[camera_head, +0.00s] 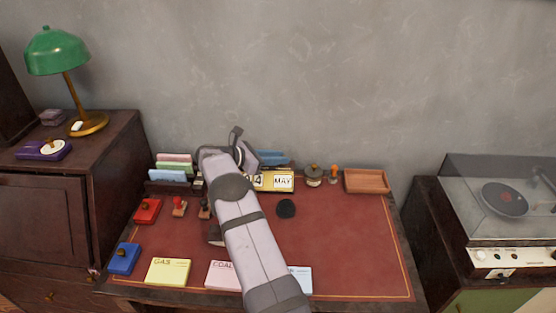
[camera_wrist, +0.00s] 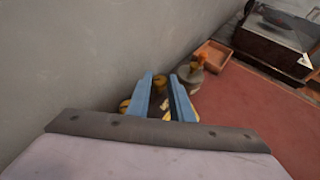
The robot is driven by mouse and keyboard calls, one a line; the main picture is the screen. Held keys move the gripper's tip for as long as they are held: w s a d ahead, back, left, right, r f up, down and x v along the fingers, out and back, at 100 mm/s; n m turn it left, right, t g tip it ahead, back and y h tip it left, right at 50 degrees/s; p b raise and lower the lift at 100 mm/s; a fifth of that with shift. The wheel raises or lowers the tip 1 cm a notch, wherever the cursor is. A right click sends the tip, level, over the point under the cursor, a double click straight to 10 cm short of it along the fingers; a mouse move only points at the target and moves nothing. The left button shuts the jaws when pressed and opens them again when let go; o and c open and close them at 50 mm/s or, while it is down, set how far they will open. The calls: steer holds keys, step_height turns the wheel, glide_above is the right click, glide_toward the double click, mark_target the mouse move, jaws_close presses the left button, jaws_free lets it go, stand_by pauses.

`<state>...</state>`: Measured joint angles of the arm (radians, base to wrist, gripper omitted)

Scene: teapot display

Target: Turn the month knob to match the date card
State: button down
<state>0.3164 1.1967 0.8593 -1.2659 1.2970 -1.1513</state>
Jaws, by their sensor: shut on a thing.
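The yellow desk calendar (camera_head: 272,187) stands at the back of the desk, partly behind my arm. Its right window reads MAY; the number beside it ends in 4 and its left part is covered. My gripper (camera_head: 270,158) reaches over the calendar from behind my arm, its blue fingers just above the month side. In the wrist view the two blue fingers (camera_wrist: 164,90) close at the calendar, with brass parts beside them. They are shut on the month knob, which is mostly hidden between them. I cannot make out a date card.
A grey round pot (camera_head: 313,175), an orange-topped stamp (camera_head: 334,172) and a wooden tray (camera_head: 367,181) stand right of the calendar. Stamps, ink pads and a card rack (camera_head: 170,177) are at left. Cards lie along the front edge. The right of the red desktop (camera_head: 350,240) is clear.

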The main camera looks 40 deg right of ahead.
steer(key=shift+r, duration=0.15)
steer(key=c, duration=1.6)
jaws_free()
steer(key=shift+c, duration=0.2)
steer(key=shift+a, duration=0.1)
steer(key=shift+b+v, duration=0.6)
steer(key=shift+v, duration=3)
steer(key=shift+o, duration=0.3)
